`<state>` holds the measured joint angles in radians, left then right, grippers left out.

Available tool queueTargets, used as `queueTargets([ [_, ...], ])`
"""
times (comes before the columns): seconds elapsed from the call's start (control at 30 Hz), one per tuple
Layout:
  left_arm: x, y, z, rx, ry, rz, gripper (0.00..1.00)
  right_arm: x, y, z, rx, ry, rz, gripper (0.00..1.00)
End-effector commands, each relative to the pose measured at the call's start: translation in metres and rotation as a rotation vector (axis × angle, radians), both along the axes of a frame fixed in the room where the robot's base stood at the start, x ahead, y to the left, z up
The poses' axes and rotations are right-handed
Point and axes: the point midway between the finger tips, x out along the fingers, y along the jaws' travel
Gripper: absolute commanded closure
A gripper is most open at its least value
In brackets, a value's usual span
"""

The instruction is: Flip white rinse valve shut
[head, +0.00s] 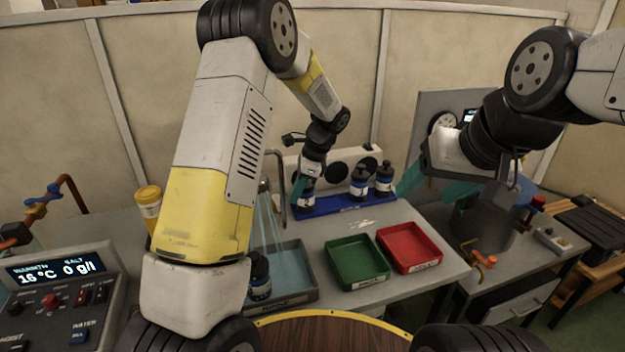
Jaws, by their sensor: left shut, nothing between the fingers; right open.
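A grey rinse tap (282,165) stands behind the grey basin (300,258), and pale streams of water (266,222) fall from its head into the basin. I cannot make out a white valve handle; my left arm covers part of this area. My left gripper (298,192) points down, shut and empty, just right of the tap and over the left end of the blue tray. I cannot tell whether it touches anything. My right gripper (432,186) is open and empty, high at the right in front of the grey panel and metal vessel.
Dark bottles (359,184) stand in the blue tray (345,204); another bottle (260,276) is in the basin. Green (356,262) and red (409,247) trays sit on the bench. A control panel (62,290) is at left. An orange-handled valve (484,260) is on the metal vessel (482,226).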

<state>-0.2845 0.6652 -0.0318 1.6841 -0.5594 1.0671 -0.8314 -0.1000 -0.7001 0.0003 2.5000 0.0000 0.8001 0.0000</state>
Motion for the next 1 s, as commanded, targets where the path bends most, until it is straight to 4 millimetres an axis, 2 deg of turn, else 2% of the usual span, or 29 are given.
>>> queueTargets([
  [0.13,-0.001,0.009,0.000,0.000,0.001,0.001,1.00,0.000,0.000,0.000,0.000,0.000,0.000,0.36],
  [0.47,-0.002,0.010,0.000,0.000,0.000,0.000,1.00,0.000,0.000,0.000,0.000,0.000,0.000,0.36],
  [0.73,-0.010,0.018,0.000,0.001,0.002,-0.131,1.00,0.000,0.000,0.000,0.000,0.000,0.000,0.36],
  [1.0,-0.009,0.017,0.000,0.001,0.002,-0.136,1.00,0.000,0.000,0.000,0.000,0.000,0.000,0.36],
])
